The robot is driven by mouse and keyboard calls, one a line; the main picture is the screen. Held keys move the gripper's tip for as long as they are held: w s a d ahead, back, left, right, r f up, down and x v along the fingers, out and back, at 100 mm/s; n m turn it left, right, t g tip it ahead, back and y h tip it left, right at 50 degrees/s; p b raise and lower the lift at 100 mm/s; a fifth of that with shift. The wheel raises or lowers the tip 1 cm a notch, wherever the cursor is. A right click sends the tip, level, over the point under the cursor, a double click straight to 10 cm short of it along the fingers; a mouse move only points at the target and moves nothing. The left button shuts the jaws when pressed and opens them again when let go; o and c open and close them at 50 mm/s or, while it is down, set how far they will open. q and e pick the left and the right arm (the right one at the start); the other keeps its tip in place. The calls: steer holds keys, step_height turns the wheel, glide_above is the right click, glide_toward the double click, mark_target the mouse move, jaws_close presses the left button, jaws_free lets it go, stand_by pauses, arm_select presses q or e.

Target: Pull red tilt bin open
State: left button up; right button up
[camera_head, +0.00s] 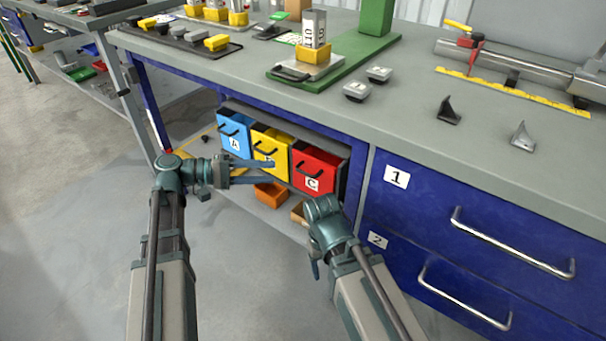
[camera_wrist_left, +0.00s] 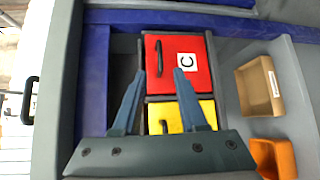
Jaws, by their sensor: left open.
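The red tilt bin (camera_head: 328,162), marked C, is the right one of three bins in the recess under the table. Its front lines up with its neighbours, and a dark handle shows on it. In the left wrist view the red bin (camera_wrist_left: 193,62) lies beyond the fingertips, with its dark handle (camera_wrist_left: 159,57) between their lines. My left gripper (camera_head: 272,170) is open and empty in front of the yellow bin, pointing toward the red one. It also shows in the wrist view (camera_wrist_left: 160,82). My right gripper is mostly hidden by its wrist, below the red bin.
The yellow bin (camera_head: 262,135) and blue bin (camera_head: 226,124) stand left of the red one. An orange box (camera_head: 270,195) and a tan box (camera_wrist_left: 257,86) sit on the shelf below. Blue drawers (camera_head: 470,205) with bar handles are at right. The tabletop (camera_head: 400,110) overhangs the bins.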

mark_target(303, 173)
arm_select(q)
steer(key=d, duration=0.3)
steer(key=w+d+f, duration=0.1)
steer(key=d, duration=0.2)
steer(key=d+b, duration=0.1)
steer(key=d, duration=0.3)
steer(key=shift+w+f, duration=0.2)
steer(key=shift+c, duration=0.2)
jaws_close()
stand_by(0.9)
